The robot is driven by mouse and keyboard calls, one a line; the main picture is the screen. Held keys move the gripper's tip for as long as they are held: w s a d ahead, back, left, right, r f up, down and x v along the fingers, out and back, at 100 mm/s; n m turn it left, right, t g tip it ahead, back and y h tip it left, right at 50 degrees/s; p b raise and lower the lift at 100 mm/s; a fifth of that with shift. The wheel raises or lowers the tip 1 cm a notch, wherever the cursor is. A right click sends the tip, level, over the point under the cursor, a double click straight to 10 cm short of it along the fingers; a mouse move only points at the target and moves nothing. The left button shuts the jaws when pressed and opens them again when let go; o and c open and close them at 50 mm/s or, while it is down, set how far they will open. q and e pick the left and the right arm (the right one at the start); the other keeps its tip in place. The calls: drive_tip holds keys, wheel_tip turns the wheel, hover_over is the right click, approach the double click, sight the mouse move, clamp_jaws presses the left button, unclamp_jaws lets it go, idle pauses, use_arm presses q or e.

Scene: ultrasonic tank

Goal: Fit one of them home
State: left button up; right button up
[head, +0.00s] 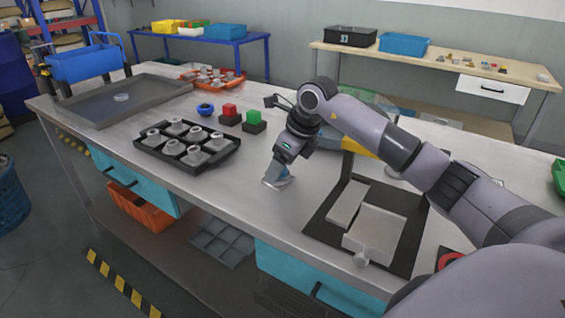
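A black tray (157,155) on the steel bench holds several grey metal parts (196,154) with round tops, in rows. My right arm reaches in from the right, and its gripper (278,181) points down close to the bench top, right of this tray. Something blue-grey shows at the fingers; I cannot tell whether it is a held part or the fingers themselves. A black mat (315,228) at the front right carries a long grey block and a larger grey block (376,232) with a rounded end. My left gripper is not in view.
A shallow grey tank (165,92) sits at the left end. The front-middle bench is clear.

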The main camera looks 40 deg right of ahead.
drive_tip(key=shift+r, duration=0.1)
drive_tip(key=v, duration=0.7)
drive_tip(key=shift+b, duration=0.3)
